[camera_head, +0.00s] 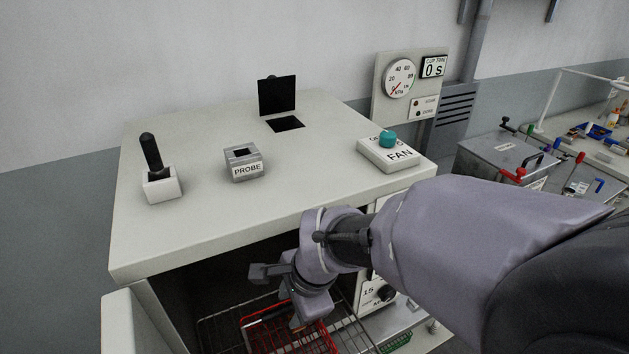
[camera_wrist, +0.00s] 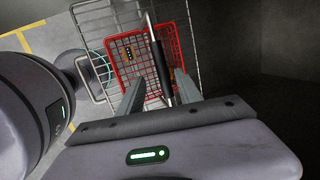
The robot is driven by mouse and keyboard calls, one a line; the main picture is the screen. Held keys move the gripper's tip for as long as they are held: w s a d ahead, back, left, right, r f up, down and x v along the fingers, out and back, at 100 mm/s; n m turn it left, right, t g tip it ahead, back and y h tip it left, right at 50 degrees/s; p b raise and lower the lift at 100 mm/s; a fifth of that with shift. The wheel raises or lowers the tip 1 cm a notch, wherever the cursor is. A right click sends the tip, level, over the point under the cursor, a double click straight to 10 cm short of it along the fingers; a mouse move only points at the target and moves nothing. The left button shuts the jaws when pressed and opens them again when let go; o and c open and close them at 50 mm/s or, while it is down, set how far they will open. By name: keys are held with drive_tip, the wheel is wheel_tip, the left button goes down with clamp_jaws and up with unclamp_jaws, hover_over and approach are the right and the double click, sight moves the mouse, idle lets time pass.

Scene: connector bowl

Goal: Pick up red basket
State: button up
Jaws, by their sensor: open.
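The red basket (camera_head: 278,338) is a wire mesh basket in the dark opening under the bench top. In the wrist view the red basket (camera_wrist: 171,44) lies beyond my fingers, over a larger grey wire rack (camera_wrist: 97,17). A dark and silver bar (camera_wrist: 159,62), seemingly the basket's handle, runs between my two fingers. My gripper (camera_wrist: 160,78) is open, with one finger on each side of this bar. I cannot tell whether either finger touches it. In the head view my wrist reaches down into the opening and hides part of the basket; my fingertips are not clear there.
The bench top (camera_head: 330,165) overhangs the opening, close to my arm. An open door panel (camera_head: 135,325) stands at the left. On top are a joystick (camera_head: 151,155), a probe block (camera_head: 244,164) and a fan button box (camera_head: 390,155). Dark walls (camera_wrist: 285,80) lie at the right in the wrist view.

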drive_tip(key=b+x, duration=0.1)
drive_tip(key=x, duration=0.2)
drive_tip(key=a+b+x, duration=0.1)
drive_tip(key=x, duration=0.2)
drive_tip(key=shift+w+a+f, duration=0.1)
drive_tip(key=shift+f, duration=0.05)
drive_tip(key=shift+c, duration=0.4)
clamp_jaws()
idle(0.7)
